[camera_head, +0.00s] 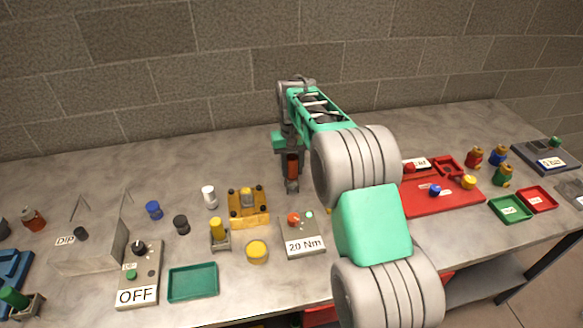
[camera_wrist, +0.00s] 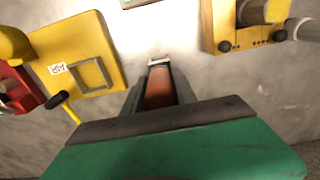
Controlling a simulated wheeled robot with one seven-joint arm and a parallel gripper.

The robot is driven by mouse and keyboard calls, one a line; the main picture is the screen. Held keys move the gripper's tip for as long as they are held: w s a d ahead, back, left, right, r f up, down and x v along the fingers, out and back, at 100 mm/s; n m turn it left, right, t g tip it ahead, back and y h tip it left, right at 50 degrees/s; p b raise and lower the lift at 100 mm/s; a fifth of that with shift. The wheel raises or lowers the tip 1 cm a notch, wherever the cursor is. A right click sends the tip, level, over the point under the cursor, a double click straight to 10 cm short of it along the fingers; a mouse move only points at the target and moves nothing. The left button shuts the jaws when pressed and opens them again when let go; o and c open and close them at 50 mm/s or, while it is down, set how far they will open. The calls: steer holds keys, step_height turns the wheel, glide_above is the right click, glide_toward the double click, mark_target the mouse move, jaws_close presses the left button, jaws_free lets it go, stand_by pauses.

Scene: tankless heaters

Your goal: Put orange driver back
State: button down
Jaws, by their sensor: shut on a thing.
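My gripper (camera_head: 288,150) points down over the bench near its back middle and is shut on the orange driver (camera_head: 292,168). In the wrist view the orange-brown driver handle (camera_wrist: 158,88) sits between the two dark fingers, with a pale metal end beyond it. In the head view the driver looks upright, with its grey lower end close to the bench top. I cannot tell whether that end touches the bench. A holder marked as the driver's place cannot be made out.
Left of the driver stands a yellow fixture (camera_head: 250,218), also in the wrist view (camera_wrist: 228,28). A "20 Nm" unit (camera_head: 303,247) is in front. A yellow block (camera_wrist: 101,80) shows only in the wrist view. A red board (camera_head: 440,203) lies right. Bare bench lies around the driver.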

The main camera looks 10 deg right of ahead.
steer(key=c, duration=1)
jaws_free()
steer(key=shift+a, duration=0.1)
steer(key=shift+r, duration=0.35)
step_height(320, 180, up, 12)
steer(key=shift+f+b, duration=0.25)
steer(key=shift+b, duration=0.05)
steer(key=s+r+t, duration=0.2)
steer(key=s, duration=1.4)
steer(key=s+f+t, duration=0.1)
steer(key=s+f, duration=0.7)
steer(key=s, duration=0.4)
steer(key=shift+s+t, duration=0.2)
steer(key=shift+t, duration=0.2)
